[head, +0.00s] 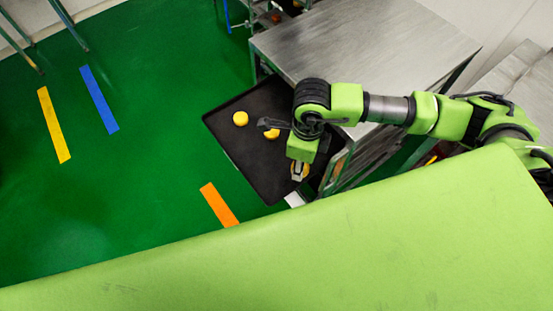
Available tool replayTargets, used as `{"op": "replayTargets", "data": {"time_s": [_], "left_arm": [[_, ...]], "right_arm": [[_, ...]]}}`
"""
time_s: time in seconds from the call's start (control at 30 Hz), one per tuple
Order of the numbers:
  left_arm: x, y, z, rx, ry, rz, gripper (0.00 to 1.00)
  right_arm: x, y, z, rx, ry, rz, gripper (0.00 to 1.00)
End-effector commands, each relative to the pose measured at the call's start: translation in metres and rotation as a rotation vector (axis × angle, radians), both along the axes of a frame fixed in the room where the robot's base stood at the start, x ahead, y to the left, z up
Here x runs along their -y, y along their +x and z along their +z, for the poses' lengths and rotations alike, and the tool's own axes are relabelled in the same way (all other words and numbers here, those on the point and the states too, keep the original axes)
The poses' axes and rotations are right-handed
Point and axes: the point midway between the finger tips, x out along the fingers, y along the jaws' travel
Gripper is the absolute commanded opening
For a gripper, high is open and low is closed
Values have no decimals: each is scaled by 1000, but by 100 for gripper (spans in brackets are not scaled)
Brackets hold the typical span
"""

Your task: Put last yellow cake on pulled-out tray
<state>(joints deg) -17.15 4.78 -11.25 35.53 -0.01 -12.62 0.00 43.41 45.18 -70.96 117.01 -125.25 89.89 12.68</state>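The black pulled-out tray (256,171) juts out over the green floor, beside the steel table. One yellow cake (240,118) lies on it toward the upper left. A second yellow cake (271,133) lies to its right, partly covered by a dark part of my arm. My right gripper (299,174) points down over the lower right part of the tray. A third yellow cake (304,168) shows between its fingers, mostly hidden by them. The fingers appear closed around it. I cannot tell whether this cake touches the tray. My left gripper is not in view.
A steel-topped table (360,45) stands behind and right of the tray, under my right arm. Green rack rails (340,172) stand close to the right of the gripper. The tray's left and middle lower areas are bare.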

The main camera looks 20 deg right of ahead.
Motion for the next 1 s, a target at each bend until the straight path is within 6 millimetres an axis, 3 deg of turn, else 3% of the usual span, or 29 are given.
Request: {"op": "replayTargets", "data": {"time_s": [0.1,0.2,0.33,0.57,0.83,1.0], "left_arm": [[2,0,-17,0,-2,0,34],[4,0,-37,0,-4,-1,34],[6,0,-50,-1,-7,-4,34],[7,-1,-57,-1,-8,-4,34],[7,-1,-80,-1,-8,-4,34],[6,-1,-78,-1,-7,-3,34]], "right_arm": [[-17,27,-18,2,1,1,12],[-25,40,-43,-1,-1,2,12],[-33,53,-58,1,-1,2,12],[-37,61,-67,0,0,2,12],[-41,66,-102,-1,-2,3,12],[-40,67,-102,0,-1,3,12]]}}
